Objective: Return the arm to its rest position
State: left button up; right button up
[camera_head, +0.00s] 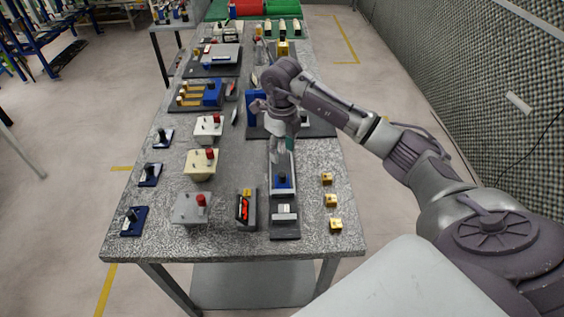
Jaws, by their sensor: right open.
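My right arm (340,112) comes in from the right and reaches over the table (225,238). My right gripper (279,150) points down above a dark narrow fixture (285,222) that carries a blue block (283,181) and a pale part. The gripper is open, and I see nothing held in it. Its fingertips are small in the picture, and I cannot tell whether they touch the fixture. My left gripper is not in view.
Small yellow blocks (331,200) line the right table edge. Blue pieces (134,221) stand at left, beside boxes with red knobs (191,208). A blue-and-tan fixture (197,95) stands behind. A foam wall (480,75) is at right; floor between is open.

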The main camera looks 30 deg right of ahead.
jog(key=shift+r, duration=1.1)
